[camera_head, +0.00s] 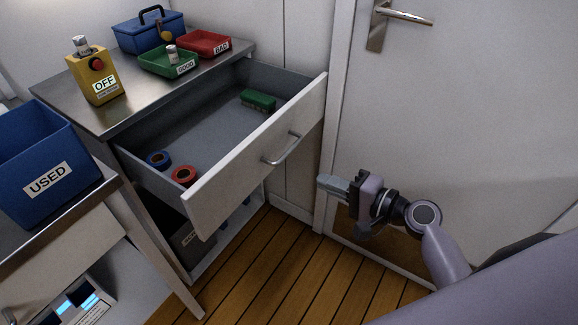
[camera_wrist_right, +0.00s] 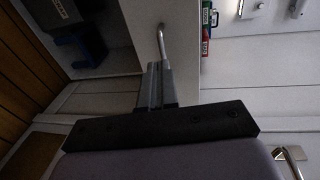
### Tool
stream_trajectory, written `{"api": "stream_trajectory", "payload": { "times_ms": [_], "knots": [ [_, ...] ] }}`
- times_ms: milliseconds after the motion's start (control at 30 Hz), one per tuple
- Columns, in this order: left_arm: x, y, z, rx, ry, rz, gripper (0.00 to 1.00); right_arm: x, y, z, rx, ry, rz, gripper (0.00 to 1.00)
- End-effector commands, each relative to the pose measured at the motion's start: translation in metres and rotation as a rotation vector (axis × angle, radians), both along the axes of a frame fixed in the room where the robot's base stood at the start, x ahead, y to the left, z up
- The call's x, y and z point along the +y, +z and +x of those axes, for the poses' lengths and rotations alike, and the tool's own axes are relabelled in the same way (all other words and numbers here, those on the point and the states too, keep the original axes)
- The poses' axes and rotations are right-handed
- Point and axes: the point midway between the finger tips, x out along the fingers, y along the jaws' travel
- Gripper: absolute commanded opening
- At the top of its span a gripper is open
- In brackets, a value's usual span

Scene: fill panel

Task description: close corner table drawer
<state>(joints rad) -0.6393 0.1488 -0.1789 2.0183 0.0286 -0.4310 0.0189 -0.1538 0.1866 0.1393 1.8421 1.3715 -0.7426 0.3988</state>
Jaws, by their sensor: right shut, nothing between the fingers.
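The corner table drawer (camera_head: 262,154) is pulled well out, its white front facing lower right. Its metal bar handle (camera_head: 283,148) sits mid-front, and the handle also shows in the right wrist view (camera_wrist_right: 163,45). Inside lie a blue tape roll (camera_head: 158,160), a red tape roll (camera_head: 184,176) and a green brush-like block (camera_head: 258,100). My right gripper (camera_head: 326,184) is shut and empty, to the right of the drawer front and apart from it in the head view. In the wrist view its fingers (camera_wrist_right: 155,85) point toward the handle; contact cannot be told. My left gripper is not in view.
The corner table top (camera_head: 120,115) holds a yellow OFF box (camera_head: 95,78), a blue toolbox (camera_head: 148,33), and green (camera_head: 168,62) and red (camera_head: 204,44) trays. A blue USED bin (camera_head: 45,165) stands left. A white door (camera_head: 470,120) is at right. Wooden floor (camera_head: 270,260) below is clear.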

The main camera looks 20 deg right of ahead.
Motion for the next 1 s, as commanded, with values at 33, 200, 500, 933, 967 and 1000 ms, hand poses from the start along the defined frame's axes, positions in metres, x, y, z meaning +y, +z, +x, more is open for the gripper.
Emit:
{"api": "stream_trajectory", "payload": {
  "times_ms": [33,200,500,933,967,1000],
  "knots": [
    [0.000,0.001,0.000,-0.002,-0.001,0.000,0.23,0.007,0.000,0.009,-0.002,0.002,0.004,0.00],
    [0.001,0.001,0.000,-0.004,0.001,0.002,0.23,0.026,-0.006,0.037,0.000,0.002,0.003,0.00],
    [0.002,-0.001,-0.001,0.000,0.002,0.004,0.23,0.051,-0.015,0.073,0.001,0.001,0.000,0.00],
    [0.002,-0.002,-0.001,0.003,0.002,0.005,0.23,0.057,-0.017,0.083,0.000,0.001,-0.002,0.00],
    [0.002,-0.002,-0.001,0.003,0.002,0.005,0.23,0.057,-0.017,0.083,0.000,0.001,-0.002,0.00],
    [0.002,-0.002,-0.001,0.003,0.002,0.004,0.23,0.057,-0.017,0.083,0.000,0.001,-0.002,0.00]
  ]
}}
